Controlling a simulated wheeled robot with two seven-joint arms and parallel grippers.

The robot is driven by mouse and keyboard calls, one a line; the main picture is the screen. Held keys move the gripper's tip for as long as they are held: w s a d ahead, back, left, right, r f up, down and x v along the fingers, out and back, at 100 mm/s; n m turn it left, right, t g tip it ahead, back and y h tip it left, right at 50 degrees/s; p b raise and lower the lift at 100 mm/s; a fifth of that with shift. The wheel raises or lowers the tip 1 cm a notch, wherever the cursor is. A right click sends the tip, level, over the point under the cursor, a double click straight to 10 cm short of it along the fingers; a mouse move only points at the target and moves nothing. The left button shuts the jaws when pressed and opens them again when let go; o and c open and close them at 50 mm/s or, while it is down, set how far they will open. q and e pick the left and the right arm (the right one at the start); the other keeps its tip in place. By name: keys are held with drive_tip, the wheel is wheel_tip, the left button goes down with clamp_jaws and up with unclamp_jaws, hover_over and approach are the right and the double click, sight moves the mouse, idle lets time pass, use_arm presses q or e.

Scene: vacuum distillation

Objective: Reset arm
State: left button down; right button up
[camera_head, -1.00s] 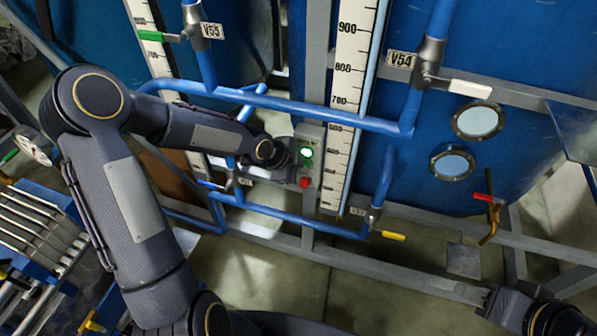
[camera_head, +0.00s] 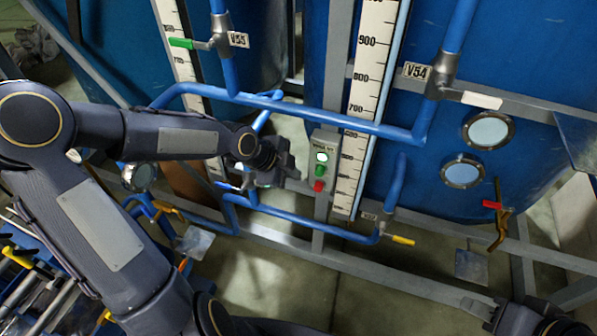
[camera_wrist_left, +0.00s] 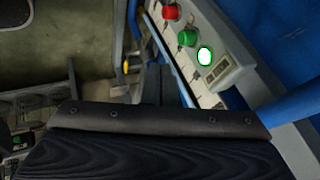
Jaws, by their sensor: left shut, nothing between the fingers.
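My left gripper (camera_head: 290,175) is shut and empty, just left of a grey control box and apart from it. Its closed fingers (camera_wrist_left: 160,85) show in the left wrist view. The control box (camera_head: 325,142) has a lit lamp (camera_head: 322,157), a green button (camera_head: 320,170) and a red button (camera_head: 318,186). In the left wrist view the lit lamp (camera_wrist_left: 205,56), green button (camera_wrist_left: 188,38) and red button (camera_wrist_left: 170,13) lie to the right of the fingers. My right gripper (camera_head: 478,308) is at the lower right; its jaw opening is unclear.
Blue pipes (camera_head: 300,117) cross in front of the blue tanks (camera_head: 510,60). Valves V55 (camera_head: 222,38) and V54 (camera_head: 440,75) have handles sticking out. A grey frame rail (camera_head: 380,277) runs low across. Bare floor (camera_head: 270,280) shows below it.

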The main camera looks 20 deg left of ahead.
idle(0.5)
use_arm(q)
drive_tip(key=s+r+n, duration=0.4)
drive_tip(key=s+n, duration=0.5)
drive_tip(key=s, duration=0.2)
drive_tip(key=s+a+r+n, duration=0.1)
drive_tip(key=s+r+n, duration=0.4)
drive_tip(key=s+n, duration=0.4)
drive_tip(key=s, duration=0.3)
drive_tip(key=shift+s+n+y, duration=0.25)
drive_tip(key=shift+n+y, duration=0.05)
drive_tip(key=shift+y, duration=0.1)
